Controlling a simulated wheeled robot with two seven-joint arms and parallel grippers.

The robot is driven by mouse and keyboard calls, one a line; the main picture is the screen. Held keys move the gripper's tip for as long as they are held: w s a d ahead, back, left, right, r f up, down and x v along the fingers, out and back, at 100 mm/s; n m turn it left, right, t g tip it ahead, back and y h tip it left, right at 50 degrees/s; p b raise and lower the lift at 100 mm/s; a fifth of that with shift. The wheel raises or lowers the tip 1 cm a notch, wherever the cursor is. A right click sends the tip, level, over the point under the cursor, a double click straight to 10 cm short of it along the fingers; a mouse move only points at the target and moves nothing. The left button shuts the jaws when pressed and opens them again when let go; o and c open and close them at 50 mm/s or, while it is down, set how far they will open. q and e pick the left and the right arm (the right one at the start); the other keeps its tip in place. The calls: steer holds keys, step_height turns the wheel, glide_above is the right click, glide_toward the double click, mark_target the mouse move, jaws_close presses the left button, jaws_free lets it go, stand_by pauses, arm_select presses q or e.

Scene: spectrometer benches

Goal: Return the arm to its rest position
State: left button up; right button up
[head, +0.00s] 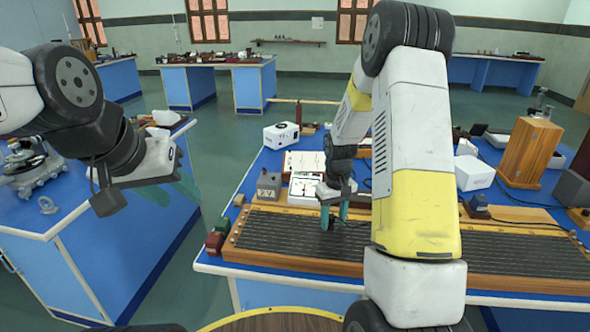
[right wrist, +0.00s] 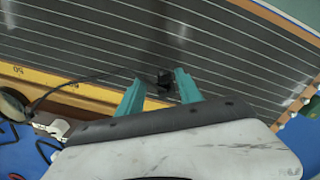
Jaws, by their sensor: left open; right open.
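My right arm (head: 415,150) reaches over the blue bench from the right. My right gripper (head: 334,216) is open, fingers pointing down over the dark, lined board (head: 280,238) in its wooden frame. In the right wrist view its two teal fingers (right wrist: 160,92) are apart, with a small black piece (right wrist: 165,80) and its cable seen between and beyond them. I cannot tell whether the fingers touch it.
The left bench (head: 110,220) bears a metal instrument (head: 35,165). On the middle bench stand a grey meter box (head: 269,186), a white box (head: 281,135), a white block (head: 474,173) and a tall wooden box (head: 531,152). Green floor (head: 225,150) is clear between benches.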

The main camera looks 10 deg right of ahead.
step_height(320, 180, up, 8)
steer(key=shift+f, duration=0.1)
steer(key=s+a+r+m+t+y, duration=0.1)
steer(key=s+a+r+t, duration=0.1)
steer(key=s+r, duration=0.45)
steer(key=s+a+r+t, duration=0.1)
steer(key=s+r, duration=0.3)
steer(key=r, duration=0.5)
steer(key=s+a+r+t, duration=0.1)
steer(key=s+r, duration=0.1)
steer(key=s, duration=0.4)
steer(key=s+a+r+m+t+y, duration=0.1)
steer(key=s+a+r+t, duration=0.1)
steer(key=s, duration=0.4)
steer(key=shift+s+r, duration=0.2)
steer(key=shift+r, duration=0.3)
